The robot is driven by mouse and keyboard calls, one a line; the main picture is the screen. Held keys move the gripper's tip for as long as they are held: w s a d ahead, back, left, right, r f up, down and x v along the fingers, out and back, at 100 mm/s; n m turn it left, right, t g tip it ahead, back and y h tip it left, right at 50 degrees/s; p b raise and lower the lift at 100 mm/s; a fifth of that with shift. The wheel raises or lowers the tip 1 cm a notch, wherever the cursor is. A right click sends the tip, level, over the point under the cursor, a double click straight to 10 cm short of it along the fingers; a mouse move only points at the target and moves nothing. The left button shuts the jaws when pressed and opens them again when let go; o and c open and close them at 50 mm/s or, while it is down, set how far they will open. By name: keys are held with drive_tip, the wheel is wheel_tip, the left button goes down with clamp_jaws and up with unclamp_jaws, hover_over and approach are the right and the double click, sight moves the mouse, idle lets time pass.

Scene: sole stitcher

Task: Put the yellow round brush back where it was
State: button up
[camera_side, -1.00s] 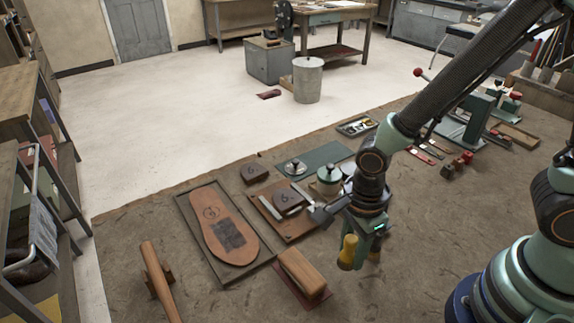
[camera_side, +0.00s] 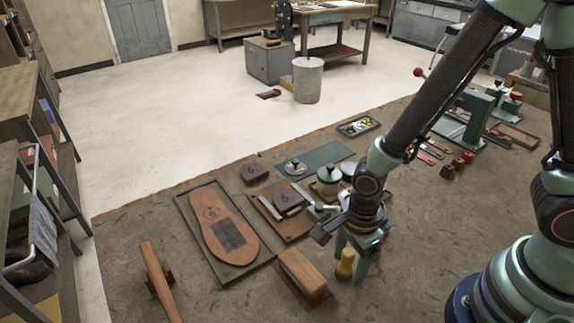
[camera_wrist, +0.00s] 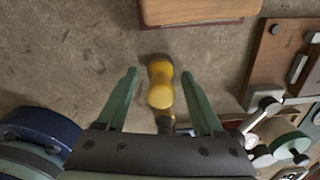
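The yellow round brush (camera_side: 345,265) stands about upright low over the brown work surface, just right of a wooden block brush. I cannot tell whether its bottom touches the surface. My gripper (camera_side: 350,268) points down around it. In the wrist view, the brush (camera_wrist: 160,88) is between the spread fingers of my gripper (camera_wrist: 160,74), with a visible gap on each side. The gripper is open. The brush's far end is partly hidden by the gripper body in the wrist view.
The wooden block brush (camera_side: 302,273) lies on a dark red mat close left. A tray with a sole (camera_side: 229,225) is further left. A board with tools (camera_side: 295,230) and a green-lidded tin (camera_side: 327,177) are behind. The surface in front is clear.

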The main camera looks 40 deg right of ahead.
wheel_tip(320, 180, up, 12)
drive_tip(key=shift+r, duration=0.1)
drive_tip(key=w+d+r+n+t, duration=0.2)
drive_tip(key=d+r+n, duration=0.4)
drive_tip(key=n, duration=0.4)
drive_tip(key=w+d+r+n+t, duration=0.2)
drive_tip(key=d+r+n, duration=0.4)
drive_tip(key=n, duration=0.4)
drive_tip(key=shift+d+t, duration=0.6)
drive_tip(key=shift+t, duration=0.2)
